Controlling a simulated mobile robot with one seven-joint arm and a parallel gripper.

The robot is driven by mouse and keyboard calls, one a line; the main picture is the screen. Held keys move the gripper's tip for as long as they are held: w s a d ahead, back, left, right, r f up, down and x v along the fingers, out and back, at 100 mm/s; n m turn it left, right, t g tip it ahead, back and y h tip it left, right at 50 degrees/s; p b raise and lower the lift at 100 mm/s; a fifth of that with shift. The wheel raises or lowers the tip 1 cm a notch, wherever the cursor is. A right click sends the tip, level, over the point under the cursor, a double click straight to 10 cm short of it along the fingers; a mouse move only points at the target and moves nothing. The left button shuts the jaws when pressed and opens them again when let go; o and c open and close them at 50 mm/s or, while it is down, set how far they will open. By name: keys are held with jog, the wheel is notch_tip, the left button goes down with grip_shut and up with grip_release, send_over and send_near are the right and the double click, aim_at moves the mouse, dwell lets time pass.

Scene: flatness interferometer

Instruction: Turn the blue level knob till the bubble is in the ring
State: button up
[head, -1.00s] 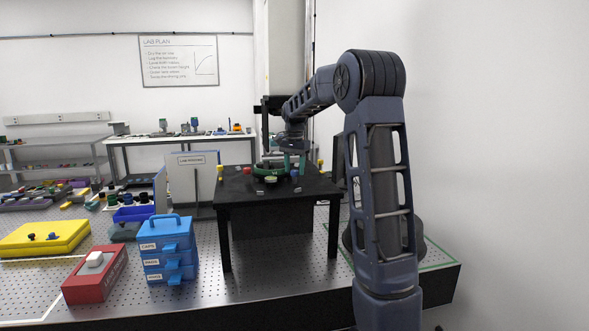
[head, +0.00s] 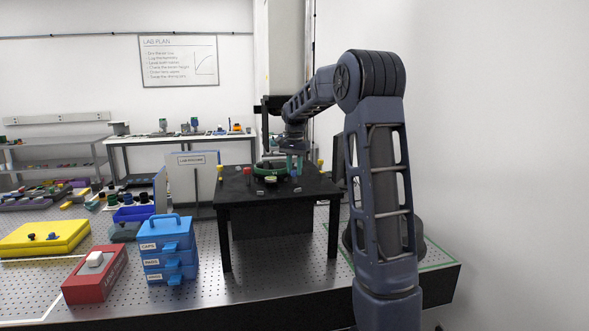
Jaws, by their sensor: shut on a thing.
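The blue level knob (head: 294,172) is on the right part of the black table, beside a round green-rimmed part (head: 262,175). My gripper (head: 294,160) comes down from above and is shut on the blue knob. A small yellow-green round piece (head: 271,180) sits at the front of the green-rimmed part; it may be the bubble level. The bubble and the ring are too small to make out.
The black table (head: 232,200) also bears a red knob (head: 247,176), a yellow knob (head: 220,172) and small grey pieces. A blue drawer box (head: 166,248) and a red box (head: 95,274) stand on the perforated bench at the front left.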

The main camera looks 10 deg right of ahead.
aim_at(295, 171)
jog(key=shift+n, duration=3.1)
jog(key=o, duration=1)
notch_tip(295, 171, up, 11)
jog(key=shift+s, duration=0.1)
